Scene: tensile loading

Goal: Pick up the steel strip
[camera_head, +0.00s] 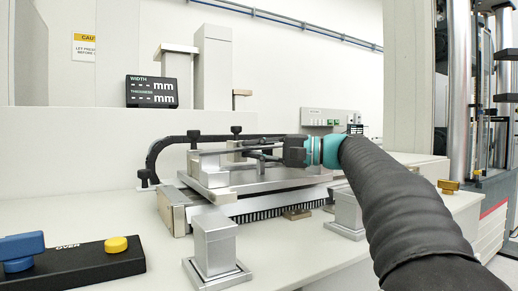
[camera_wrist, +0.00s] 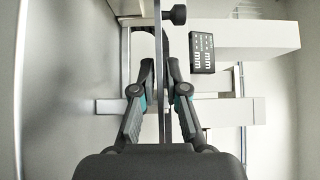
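The steel strip (camera_wrist: 159,40) appears in the wrist view as a thin, long grey piece running up the middle between my fingers. In the head view, my gripper (camera_head: 265,150) reaches in from the right over a grey metal fixture (camera_head: 225,183), with its fingers pointing left. The strip is hard to pick out there among the fixture's bars. In the wrist view, my gripper (camera_wrist: 160,66) has its fingertips drawn close, one on each side of the strip. Whether they touch it is too small to tell.
A dark display (camera_head: 151,91) stands behind the fixture. Metal blocks (camera_head: 215,245) stand in front of it, and a black control box (camera_head: 75,262) with blue and yellow knobs lies at the front left. A testing machine (camera_head: 485,90) rises at the right.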

